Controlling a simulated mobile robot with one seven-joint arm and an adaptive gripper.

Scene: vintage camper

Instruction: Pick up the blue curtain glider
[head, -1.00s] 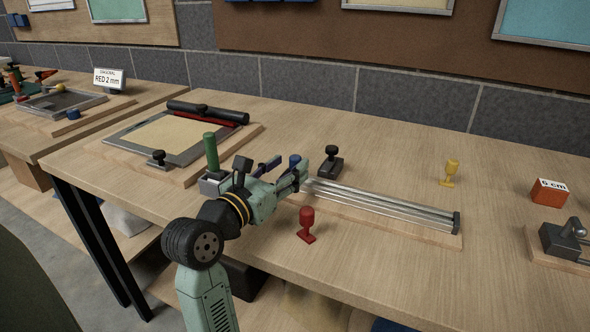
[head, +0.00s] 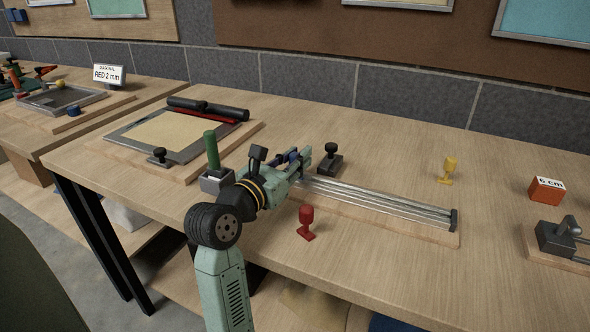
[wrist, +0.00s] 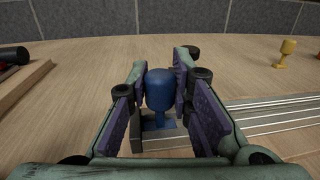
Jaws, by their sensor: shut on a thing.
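The blue curtain glider (wrist: 159,90) stands upright between the two purple-padded fingers of my gripper (wrist: 160,95) in the wrist view. Its rounded top is between the pads and its flat foot shows below. My gripper is shut on it. In the head view my gripper (head: 304,158) is over the left end of the metal curtain track (head: 390,205), and the glider is mostly hidden by the fingers. I cannot tell whether its foot touches the surface.
A red glider (head: 306,222) stands in front of the track, close to my arm. A black-knobbed block (head: 330,160) stands just behind the gripper. A yellow glider (head: 449,169) and an orange "6 cm" block (head: 546,189) are to the right. A green-handled tool (head: 212,152) is left.

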